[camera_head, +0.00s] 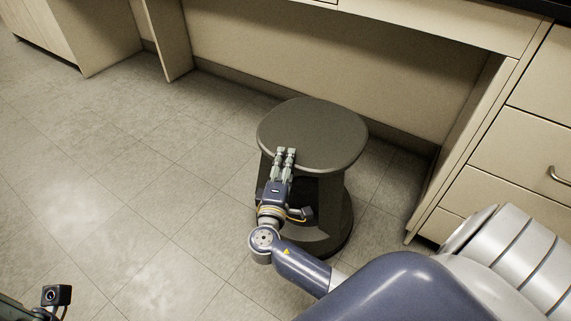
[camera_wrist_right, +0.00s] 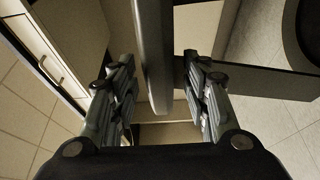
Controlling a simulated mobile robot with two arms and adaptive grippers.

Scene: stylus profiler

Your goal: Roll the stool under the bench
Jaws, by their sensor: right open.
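The stool (camera_head: 322,124) is dark grey-green with a round seat and a wide round foot. It stands upright on the floor in front of the open knee space of the bench (camera_head: 440,22). My right gripper (camera_head: 286,152) is at the front left rim of the seat, its fingers pointing toward the bench. In the right wrist view, the seat's edge (camera_wrist_right: 153,50) runs between the two open fingers, with gaps on both sides. I cannot tell whether a finger touches the seat. My left gripper's fingers are outside the picture.
A drawer cabinet (camera_head: 530,130) bounds the knee space on the right and a side panel (camera_head: 168,40) on the left. The back panel (camera_head: 330,60) closes it behind. The tiled floor (camera_head: 130,190) to the left of the stool is clear.

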